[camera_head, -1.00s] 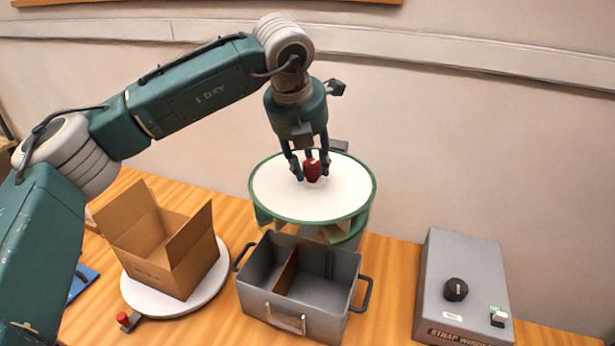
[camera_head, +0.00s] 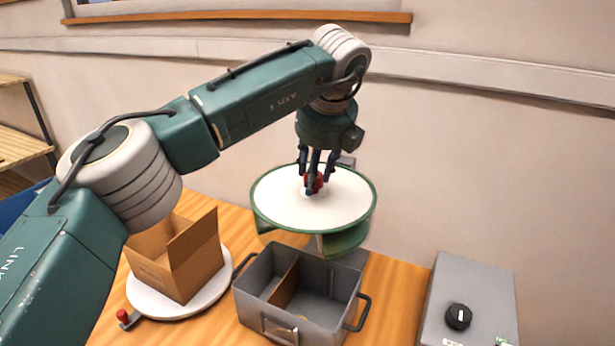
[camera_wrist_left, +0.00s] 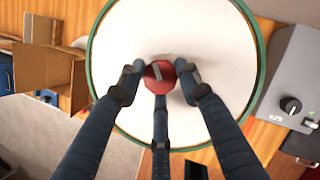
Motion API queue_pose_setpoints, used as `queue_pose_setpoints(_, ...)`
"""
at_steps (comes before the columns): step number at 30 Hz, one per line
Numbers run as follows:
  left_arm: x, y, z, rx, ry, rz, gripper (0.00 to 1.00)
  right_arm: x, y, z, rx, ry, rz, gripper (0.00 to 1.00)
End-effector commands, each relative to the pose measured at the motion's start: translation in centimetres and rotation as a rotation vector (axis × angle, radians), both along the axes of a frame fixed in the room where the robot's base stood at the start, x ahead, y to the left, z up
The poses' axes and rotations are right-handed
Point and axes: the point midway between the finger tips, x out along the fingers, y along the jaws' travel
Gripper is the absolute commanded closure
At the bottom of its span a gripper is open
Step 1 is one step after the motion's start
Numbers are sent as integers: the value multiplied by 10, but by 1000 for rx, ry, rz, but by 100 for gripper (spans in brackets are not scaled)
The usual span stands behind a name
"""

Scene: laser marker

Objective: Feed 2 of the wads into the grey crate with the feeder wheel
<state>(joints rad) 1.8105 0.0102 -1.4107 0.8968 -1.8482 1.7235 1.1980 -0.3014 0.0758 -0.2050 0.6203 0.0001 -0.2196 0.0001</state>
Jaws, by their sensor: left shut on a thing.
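The feeder wheel (camera_head: 285,205) is a white disc with a green rim and green vanes below, standing behind the grey crate. My left gripper (camera_head: 313,186) is above its centre, with its three fingers shut on the red knob (camera_head: 309,179). The knob also shows between the fingers in the left wrist view (camera_wrist_left: 160,77). The grey crate (camera_head: 283,331) stands open in front of and below the wheel, with a brown divider (camera_head: 285,287) inside. A small tan patch shows low in the crate; I cannot tell if it is a wad. The disc hides most of the wheel's pockets.
An open cardboard box (camera_head: 185,268) stands on a white round turntable (camera_head: 165,304) with a red-knobbed lever (camera_head: 125,318), left of the crate. A grey control box (camera_head: 470,285) with a black dial is at the right. Bare table lies between crate and control box.

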Motion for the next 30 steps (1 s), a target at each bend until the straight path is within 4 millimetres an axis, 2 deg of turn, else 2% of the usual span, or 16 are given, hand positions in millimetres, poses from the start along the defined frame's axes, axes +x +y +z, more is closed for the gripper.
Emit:
queue_pose_setpoints(1,6,0,10,-6,-29,21,100,-2,-4,0,-5,2,0,67)
queue_pose_setpoints(8,6,1,10,-4,-27,72,100,-2,-11,-1,-13,3,-5,67)
queue_pose_setpoints(21,6,2,10,-3,-27,82,100,0,-8,-1,-10,1,-5,67)
queue_pose_setpoints(22,6,2,10,-3,-27,82,64,0,-8,-1,-9,1,-5,67)
queue_pose_setpoints(24,6,2,10,-4,-27,82,50,0,-6,-1,-6,1,-5,67)
queue_pose_setpoints(30,5,1,7,-1,-21,80,49,2,0,-2,0,-2,-3,67)
